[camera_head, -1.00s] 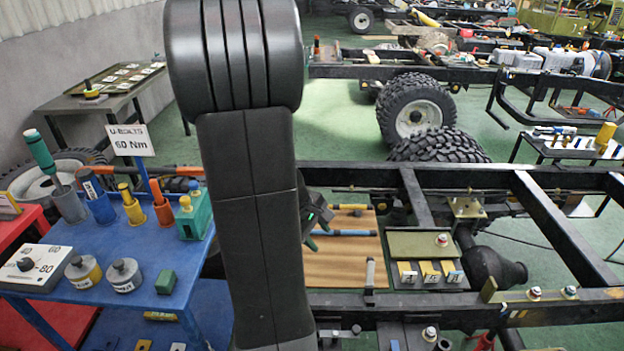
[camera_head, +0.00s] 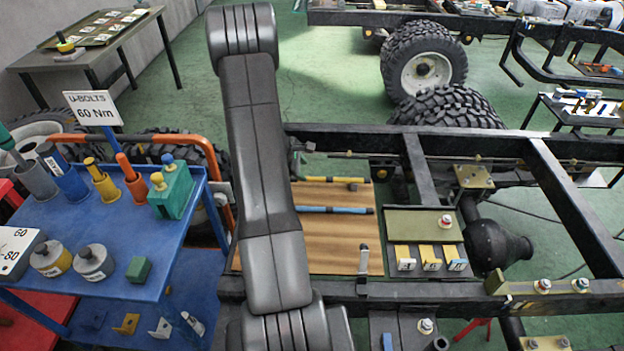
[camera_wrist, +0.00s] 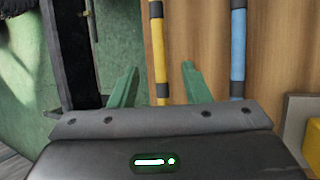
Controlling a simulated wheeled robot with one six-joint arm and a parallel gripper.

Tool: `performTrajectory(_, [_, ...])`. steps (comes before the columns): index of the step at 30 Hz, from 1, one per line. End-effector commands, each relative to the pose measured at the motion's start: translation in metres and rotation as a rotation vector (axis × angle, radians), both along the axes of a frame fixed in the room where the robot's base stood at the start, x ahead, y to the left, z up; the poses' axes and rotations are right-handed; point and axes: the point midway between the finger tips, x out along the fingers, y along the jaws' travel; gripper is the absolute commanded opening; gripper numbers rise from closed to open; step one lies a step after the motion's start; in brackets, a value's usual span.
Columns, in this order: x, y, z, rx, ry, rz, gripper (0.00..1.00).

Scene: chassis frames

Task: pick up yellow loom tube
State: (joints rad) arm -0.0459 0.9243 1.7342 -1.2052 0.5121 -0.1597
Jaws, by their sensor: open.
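The yellow loom tube (camera_head: 335,180) has dark bands and lies along the far edge of a wooden board in the head view. In the wrist view the yellow tube (camera_wrist: 158,52) runs lengthwise between the two green fingertips of my gripper (camera_wrist: 159,84). The fingers are spread apart, with a gap on either side of the tube, and hold nothing. A blue tube (camera_wrist: 238,45) lies parallel, to the right of the right finger; it also shows in the head view (camera_head: 345,210). My arm mostly hides my gripper in the head view.
The wooden board (camera_head: 340,245) sits among black chassis rails (camera_head: 470,146). A small grey upright piece (camera_head: 363,262) stands near its front edge. Yellow blocks (camera_head: 428,254) sit to the right. A blue cart (camera_head: 75,225) with tools and containers stands at left.

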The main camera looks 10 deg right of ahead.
Motion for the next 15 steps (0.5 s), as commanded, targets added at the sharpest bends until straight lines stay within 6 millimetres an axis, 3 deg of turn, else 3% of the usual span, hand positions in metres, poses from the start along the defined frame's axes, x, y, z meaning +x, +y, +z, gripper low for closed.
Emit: performTrajectory(15, [0.013,-0.021,-0.039,0.002,0.002,-0.003,0.43])
